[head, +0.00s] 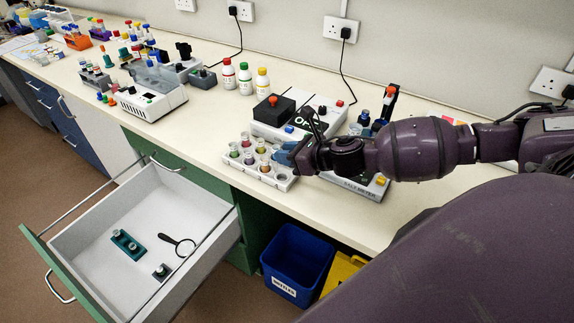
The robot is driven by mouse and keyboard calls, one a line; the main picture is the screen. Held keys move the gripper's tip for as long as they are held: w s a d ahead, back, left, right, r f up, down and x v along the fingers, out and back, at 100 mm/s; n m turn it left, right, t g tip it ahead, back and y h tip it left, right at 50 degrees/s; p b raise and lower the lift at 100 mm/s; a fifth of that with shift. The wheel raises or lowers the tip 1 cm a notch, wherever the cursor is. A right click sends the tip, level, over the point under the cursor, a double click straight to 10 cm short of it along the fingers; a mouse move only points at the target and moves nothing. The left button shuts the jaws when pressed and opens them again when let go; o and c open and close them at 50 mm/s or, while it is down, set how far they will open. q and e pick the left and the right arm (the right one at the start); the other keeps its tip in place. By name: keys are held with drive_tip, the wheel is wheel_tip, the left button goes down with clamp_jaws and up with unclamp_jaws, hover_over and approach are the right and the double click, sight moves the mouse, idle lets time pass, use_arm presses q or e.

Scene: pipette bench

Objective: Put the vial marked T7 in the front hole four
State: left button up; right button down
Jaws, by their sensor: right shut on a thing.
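A white vial rack (241,167) stands near the front edge of the bench, with several small capped vials (249,156) in two rows. Any marking on the vials is too small to read, so I cannot tell which is T7. My right gripper (284,154) reaches in from the right, with its blue fingers low over the right end of the rack. It is shut on what seems to be a vial, mostly hidden by the fingers. An opening (282,177) shows at the right end of the front row. My left gripper is not in view.
A black-topped instrument (273,110) and a salt meter (352,187) stand close behind and right of the rack. Several capped bottles (245,78) stand behind. An open drawer (185,215) juts out front left; a blue bin (297,262) is below.

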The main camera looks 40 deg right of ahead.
drive_tip(key=shift+f, duration=1.95)
drive_tip(key=shift+f+b, duration=0.35)
drive_tip(key=c, duration=0.9)
unclamp_jaws()
drive_tip(key=shift+c, duration=0.2)
drive_tip(key=shift+r, duration=0.15)
drive_tip(key=shift+r, duration=0.35)
drive_tip(key=v, duration=1.2)
drive_tip(key=shift+f, duration=0.2)
